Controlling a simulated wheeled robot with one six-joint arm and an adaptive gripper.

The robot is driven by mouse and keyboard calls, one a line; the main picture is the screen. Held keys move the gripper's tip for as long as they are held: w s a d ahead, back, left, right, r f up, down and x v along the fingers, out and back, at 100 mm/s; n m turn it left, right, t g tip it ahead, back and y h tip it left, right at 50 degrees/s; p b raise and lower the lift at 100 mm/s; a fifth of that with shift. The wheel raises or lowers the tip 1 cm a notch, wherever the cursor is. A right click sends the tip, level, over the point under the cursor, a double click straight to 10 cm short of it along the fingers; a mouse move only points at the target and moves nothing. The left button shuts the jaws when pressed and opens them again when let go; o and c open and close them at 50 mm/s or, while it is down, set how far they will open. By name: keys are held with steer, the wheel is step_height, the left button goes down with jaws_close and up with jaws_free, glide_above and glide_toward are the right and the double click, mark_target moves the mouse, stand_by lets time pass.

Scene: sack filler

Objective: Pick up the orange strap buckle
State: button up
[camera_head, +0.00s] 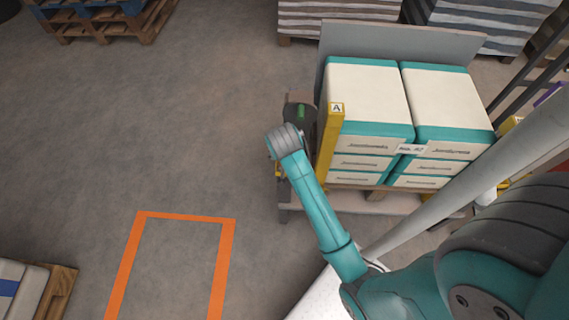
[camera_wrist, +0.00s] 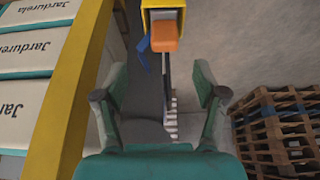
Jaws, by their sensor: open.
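The orange strap buckle (camera_wrist: 165,37) shows at the top middle of the wrist view, in front of a yellow housing (camera_wrist: 160,12). A dark strip runs down below it. My gripper (camera_wrist: 160,82) is open, with one finger on each side of the picture and nothing between them. The buckle lies beyond the fingertips, roughly in line with the gap; I see no contact. In the head view my wrist (camera_head: 284,140) is beside the yellow post, and I cannot make out the buckle or the fingers there.
The yellow post (camera_head: 329,145) stands close beside my wrist, next to stacked white and teal sacks (camera_head: 365,90). It also shows left of my gripper in the wrist view (camera_wrist: 75,100). Wooden pallets (camera_wrist: 280,125) stand at the right there. The floor left of my arm is open, with an orange outline (camera_head: 185,216).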

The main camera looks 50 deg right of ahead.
steer(key=x, duration=0.5)
steer(key=shift+w+a+x, duration=0.1)
steer(key=shift+w+x, duration=0.05)
steer(key=shift+x, duration=1.2)
steer(key=shift+w+a+x, duration=0.15)
steer(key=shift+x, duration=1.15)
steer(key=c, duration=1.3)
